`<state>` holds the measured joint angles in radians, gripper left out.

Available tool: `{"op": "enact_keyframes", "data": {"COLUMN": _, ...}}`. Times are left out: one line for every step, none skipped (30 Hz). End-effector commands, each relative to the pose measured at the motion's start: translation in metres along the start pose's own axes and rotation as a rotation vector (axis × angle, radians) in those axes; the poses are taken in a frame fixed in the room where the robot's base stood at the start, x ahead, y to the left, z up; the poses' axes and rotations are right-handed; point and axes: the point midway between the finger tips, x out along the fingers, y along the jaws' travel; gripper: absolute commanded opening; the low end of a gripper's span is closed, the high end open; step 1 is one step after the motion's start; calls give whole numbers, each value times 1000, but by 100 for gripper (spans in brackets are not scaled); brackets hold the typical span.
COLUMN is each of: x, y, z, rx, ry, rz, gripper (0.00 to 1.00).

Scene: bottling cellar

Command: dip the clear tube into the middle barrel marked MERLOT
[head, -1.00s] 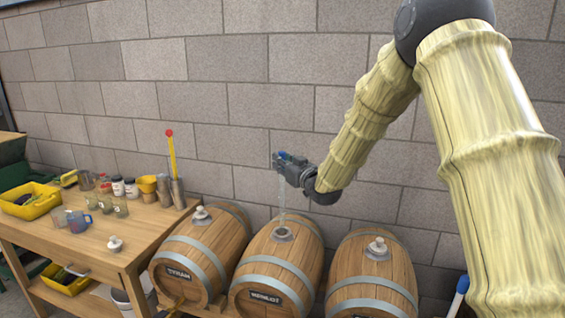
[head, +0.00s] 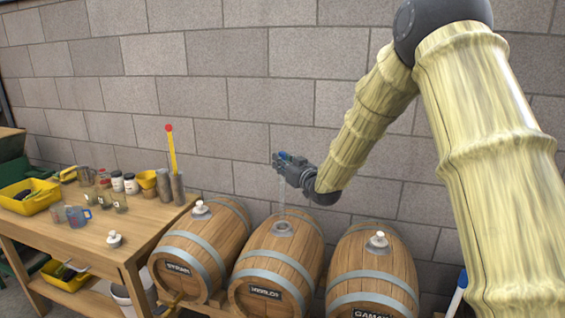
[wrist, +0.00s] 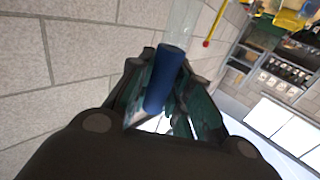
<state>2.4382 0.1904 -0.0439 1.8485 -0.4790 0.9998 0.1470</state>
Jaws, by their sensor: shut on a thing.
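My gripper (head: 281,158) is shut on the clear tube (head: 281,196), high above the middle barrel. The tube hangs upright, and its blue top shows between my fingers in the wrist view (wrist: 165,78). The middle barrel (head: 258,258) lies on its side with a dark label (head: 265,293), too small to read surely. Its bung hole (head: 283,228) on top is open, and the tube's lower part lines up with it. Whether the tip is inside the hole or just above it, I cannot tell.
A left barrel (head: 190,250) and a right barrel (head: 375,268) flank it, each with a white bung on top. A loose white bung (head: 114,240) sits on the wooden bench (head: 150,228). A block wall (head: 250,70) stands close behind.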

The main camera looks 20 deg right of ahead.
Motion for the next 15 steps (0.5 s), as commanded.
{"op": "enact_keyframes", "data": {"x": 0, "y": 0, "z": 3, "rx": 0, "ry": 0, "rz": 0, "gripper": 0}}
{"op": "enact_keyframes", "data": {"x": 0, "y": 0, "z": 4, "rx": 0, "ry": 0, "rz": 0, "gripper": 0}}
{"op": "enact_keyframes", "data": {"x": 0, "y": 0, "z": 6, "rx": 0, "ry": 0, "rz": 0, "gripper": 0}}
{"op": "enact_keyframes", "data": {"x": 0, "y": 0, "z": 7, "rx": 0, "ry": 0, "rz": 0, "gripper": 0}}
{"op": "enact_keyframes", "data": {"x": 0, "y": 0, "z": 8, "rx": 0, "ry": 1, "rz": 0, "gripper": 0}}
{"op": "enact_keyframes", "data": {"x": 0, "y": 0, "z": 9, "rx": 0, "ry": 1, "rz": 0, "gripper": 0}}
{"op": "enact_keyframes", "data": {"x": 0, "y": 0, "z": 10, "rx": 0, "ry": 1, "rz": 0, "gripper": 0}}
{"op": "enact_keyframes", "data": {"x": 0, "y": 0, "z": 12, "rx": 0, "ry": 1, "rz": 0, "gripper": 0}}
{"op": "enact_keyframes", "data": {"x": 0, "y": 0, "z": 13, "rx": 0, "ry": 1, "rz": 0, "gripper": 0}}
{"op": "enact_keyframes", "data": {"x": 0, "y": 0, "z": 14, "rx": 0, "ry": 1, "rz": 0, "gripper": 0}}
{"op": "enact_keyframes", "data": {"x": 0, "y": 0, "z": 15, "rx": 0, "ry": 1, "rz": 0, "gripper": 0}}
{"op": "enact_keyframes", "data": {"x": 0, "y": 0, "z": 17, "rx": 0, "ry": 1, "rz": 0, "gripper": 0}}
{"op": "enact_keyframes", "data": {"x": 0, "y": 0, "z": 18, "rx": 0, "ry": 1, "rz": 0, "gripper": 0}}
{"op": "enact_keyframes", "data": {"x": 0, "y": 0, "z": 19, "rx": 0, "ry": 1, "rz": 0, "gripper": 0}}
{"op": "enact_keyframes", "data": {"x": 0, "y": 0, "z": 20, "rx": 0, "ry": 1, "rz": 0, "gripper": 0}}
